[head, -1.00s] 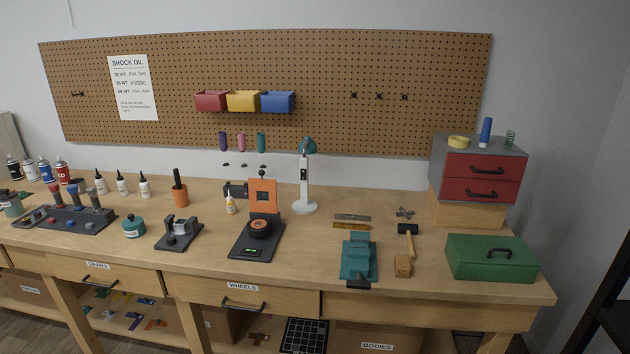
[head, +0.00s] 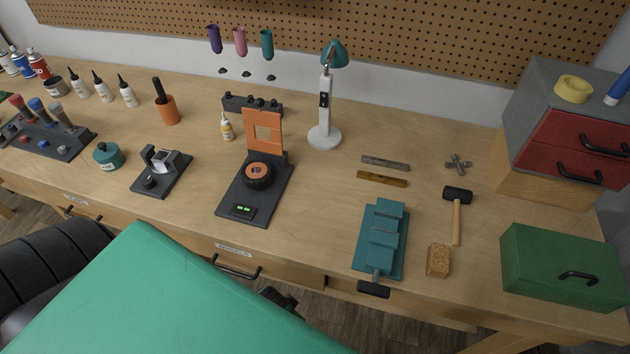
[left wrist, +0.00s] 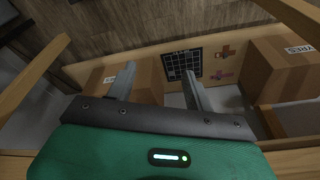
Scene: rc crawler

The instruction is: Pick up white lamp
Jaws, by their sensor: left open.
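The white lamp (head: 325,110) stands upright on the workbench towards the back, with a round white base, a white stem and a teal shade (head: 335,54). My left gripper (left wrist: 158,84) shows in the left wrist view, with its two grey fingers apart and nothing between them. It points down at the lower shelf in front of the bench, well away from the lamp. In the head view my left arm's green link fills the lower left, and the gripper's fingertips cannot be made out there. The lamp does not show in the left wrist view. My right gripper is not in view.
An orange-and-black wheel stand (head: 258,175) stands left and in front of the lamp. Flat bars (head: 385,163), a teal vise (head: 382,240), a hammer (head: 457,205) and a green box (head: 562,265) lie to its right. The bench is bare just in front of the lamp.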

